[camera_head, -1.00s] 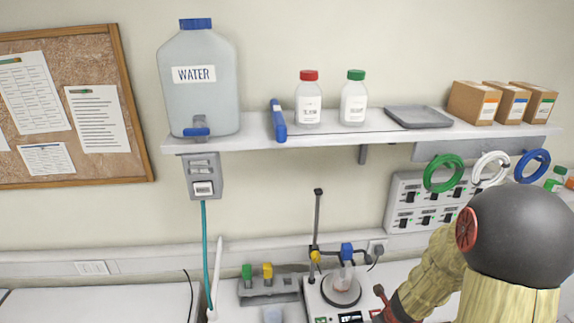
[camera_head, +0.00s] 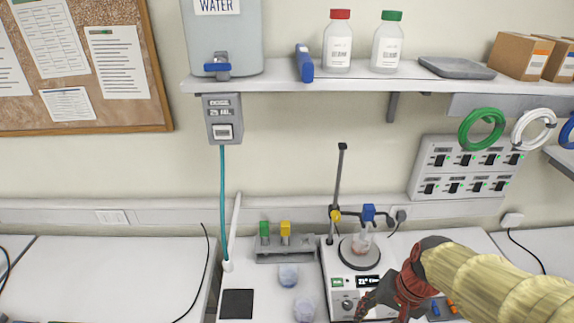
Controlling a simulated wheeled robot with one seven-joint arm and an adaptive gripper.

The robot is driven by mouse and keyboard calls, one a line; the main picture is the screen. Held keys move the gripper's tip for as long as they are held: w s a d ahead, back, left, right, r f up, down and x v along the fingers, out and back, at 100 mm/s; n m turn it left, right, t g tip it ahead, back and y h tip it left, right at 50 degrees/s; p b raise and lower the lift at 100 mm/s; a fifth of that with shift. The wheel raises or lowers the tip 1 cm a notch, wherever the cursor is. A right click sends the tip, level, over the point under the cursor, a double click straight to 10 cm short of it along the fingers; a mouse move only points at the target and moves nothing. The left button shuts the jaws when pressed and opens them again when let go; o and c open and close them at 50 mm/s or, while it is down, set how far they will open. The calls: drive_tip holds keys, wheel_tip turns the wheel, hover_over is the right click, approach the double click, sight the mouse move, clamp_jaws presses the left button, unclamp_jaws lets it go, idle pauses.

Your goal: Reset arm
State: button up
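My arm comes in from the lower right in the head view, with a red and dark wrist. My gripper (camera_head: 368,299) is dark and small, low in the picture in front of the hot plate stirrer (camera_head: 341,284). Its fingers are partly cut off and unclear, so I cannot tell whether it is open or shut. I see nothing clearly held in it. The stirrer has a round plate with a small flask (camera_head: 361,243) on it, beside an upright stand rod (camera_head: 338,190) with a blue clamp.
A rack (camera_head: 268,254) with green-capped and yellow-capped items stands left of the stirrer. A black pad (camera_head: 237,303) and two small glass vessels lie before it. The shelf (camera_head: 350,82) above holds a water jug (camera_head: 222,35) and bottles. The left bench (camera_head: 110,270) is largely clear.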

drive_tip(key=s+a+r+n+t+h+b, duration=0.1)
drive_tip(key=s+r+n+t+b, duration=0.3)
drive_tip(key=b, duration=0.4)
drive_tip(key=shift+s+a+r+n+h+b, duration=0.25)
drive_tip(key=shift+s+n+h+b, duration=0.15)
drive_tip(key=shift+s+n, duration=0.15)
drive_tip(key=shift+s, duration=0.1)
drive_tip(key=shift+c, duration=1.2)
